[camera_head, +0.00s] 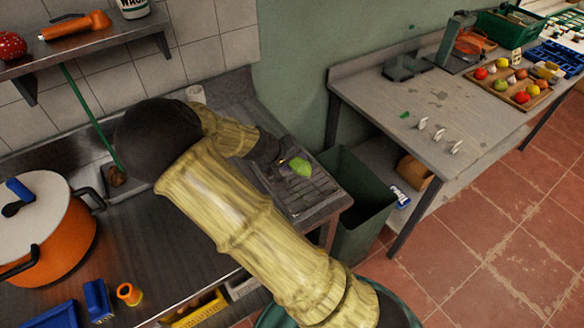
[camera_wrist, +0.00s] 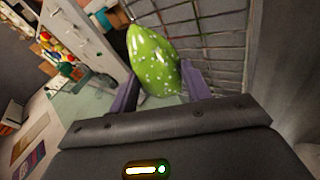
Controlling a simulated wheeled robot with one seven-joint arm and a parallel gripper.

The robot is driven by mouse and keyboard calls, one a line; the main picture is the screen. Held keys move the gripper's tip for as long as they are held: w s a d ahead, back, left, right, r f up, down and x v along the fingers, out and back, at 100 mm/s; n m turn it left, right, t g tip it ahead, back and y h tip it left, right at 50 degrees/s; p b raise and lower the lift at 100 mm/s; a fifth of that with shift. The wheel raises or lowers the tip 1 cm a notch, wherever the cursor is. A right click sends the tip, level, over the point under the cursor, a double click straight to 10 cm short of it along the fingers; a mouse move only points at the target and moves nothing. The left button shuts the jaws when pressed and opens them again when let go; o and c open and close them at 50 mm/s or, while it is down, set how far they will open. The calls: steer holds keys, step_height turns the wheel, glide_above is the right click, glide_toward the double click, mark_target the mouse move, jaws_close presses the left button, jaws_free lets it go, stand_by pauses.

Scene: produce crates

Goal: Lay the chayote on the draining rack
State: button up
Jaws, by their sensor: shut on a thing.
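The chayote (camera_head: 300,166) is a green, pear-shaped fruit at the end of my arm in the head view. In the wrist view the chayote (camera_wrist: 155,62) is pale-speckled and sits between two purple fingers. My gripper (camera_wrist: 160,90) is shut on its lower end; in the head view my gripper (camera_head: 286,163) is at the fruit's left. The draining rack (camera_head: 312,193) is dark and slatted, at the right end of the metal counter. The chayote shows over the rack's far part; I cannot tell whether it touches. My gripper and wrist hide some of the rack.
A dark green bin (camera_head: 364,205) stands right of the counter. A grey table (camera_head: 440,110) behind it carries a produce tray (camera_head: 513,88). An orange pot (camera_head: 65,245) stands on the counter at left, and a shelf (camera_head: 90,45) hangs above.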

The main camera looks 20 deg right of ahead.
mark_target(292, 169)
steer(key=shift+f+p, duration=0.3)
steer(key=shift+f, duration=1.5)
steer(key=shift+f, duration=0.15)
steer(key=o, duration=0.6)
steer(key=shift+a+r, duration=0.25)
steer(key=shift+r, duration=0.05)
steer(key=b+v, duration=0.1)
steer(key=v, duration=1)
steer(key=shift+s+r, duration=0.15)
steer(key=shift+r, duration=0.15)
